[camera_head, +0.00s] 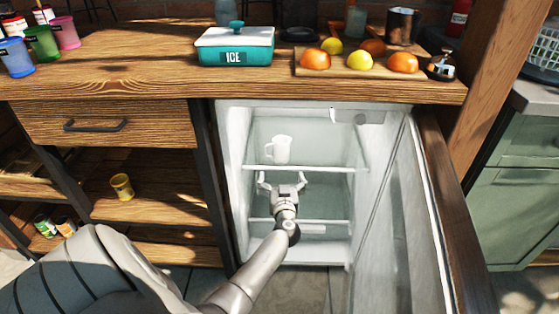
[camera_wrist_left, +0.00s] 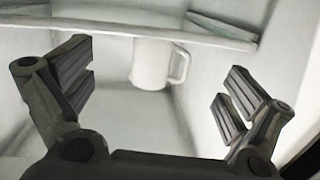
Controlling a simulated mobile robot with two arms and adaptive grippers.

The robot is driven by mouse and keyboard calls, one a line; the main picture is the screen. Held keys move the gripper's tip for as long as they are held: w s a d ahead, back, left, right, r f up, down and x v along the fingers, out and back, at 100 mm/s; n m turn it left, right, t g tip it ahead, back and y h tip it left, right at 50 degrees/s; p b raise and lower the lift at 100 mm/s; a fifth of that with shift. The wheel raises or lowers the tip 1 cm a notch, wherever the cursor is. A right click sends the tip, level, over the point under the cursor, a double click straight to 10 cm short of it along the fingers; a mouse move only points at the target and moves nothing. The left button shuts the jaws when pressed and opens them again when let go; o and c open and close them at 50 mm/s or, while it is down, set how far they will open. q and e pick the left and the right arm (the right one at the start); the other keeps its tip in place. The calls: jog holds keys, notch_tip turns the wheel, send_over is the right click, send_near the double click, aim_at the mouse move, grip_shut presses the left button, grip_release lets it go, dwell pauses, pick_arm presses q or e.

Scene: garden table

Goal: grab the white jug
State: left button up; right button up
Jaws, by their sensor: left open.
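The white jug (camera_head: 278,150) stands upright on the upper shelf inside the open fridge, toward the left side of the compartment. It also shows in the left wrist view (camera_wrist_left: 150,66), between and beyond my fingers, partly behind the shelf's front edge, with its handle to the right. My left gripper (camera_head: 282,178) is open and empty at the fridge opening, just below and in front of the shelf in the head view. Its fingers (camera_wrist_left: 158,88) are spread wide and do not touch the jug. My right gripper is not in view.
The fridge shelf (camera_head: 330,169) has free room right of the jug. The fridge door (camera_head: 385,230) stands open on the right. Above is a wooden counter (camera_head: 130,70) with a teal ice box (camera_head: 235,46) and a board (camera_head: 335,73) of fruit. A yellow cup (camera_head: 122,187) sits on the left shelves.

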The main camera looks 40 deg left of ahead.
aim_at(278, 154)
pick_arm(q)
jog(key=shift+n+y, duration=0.4)
jog(key=shift+n, duration=0.1)
jog(key=w+a, duration=0.1)
jog(key=w+a+r, duration=0.1)
jog(key=a, duration=0.1)
jog(key=w+a+r+b, duration=0.1)
jog(key=shift+w+a+r, duration=0.15)
jog(key=shift+w, duration=0.15)
jog(key=shift+w+a, duration=0.35)
jog(key=shift+a, duration=0.05)
jog(key=shift+w+a+r, duration=0.2)
jog(key=shift+w+a, duration=0.2)
jog(key=shift+r+x, duration=0.2)
jog(key=shift+x, duration=0.95)
jog(key=shift+w+a+f+b, duration=0.15)
jog(key=shift+w+a+b, duration=0.25)
jog(key=shift+w+a, duration=0.25)
jog(key=shift+w, duration=0.05)
jog(key=c, duration=1.2)
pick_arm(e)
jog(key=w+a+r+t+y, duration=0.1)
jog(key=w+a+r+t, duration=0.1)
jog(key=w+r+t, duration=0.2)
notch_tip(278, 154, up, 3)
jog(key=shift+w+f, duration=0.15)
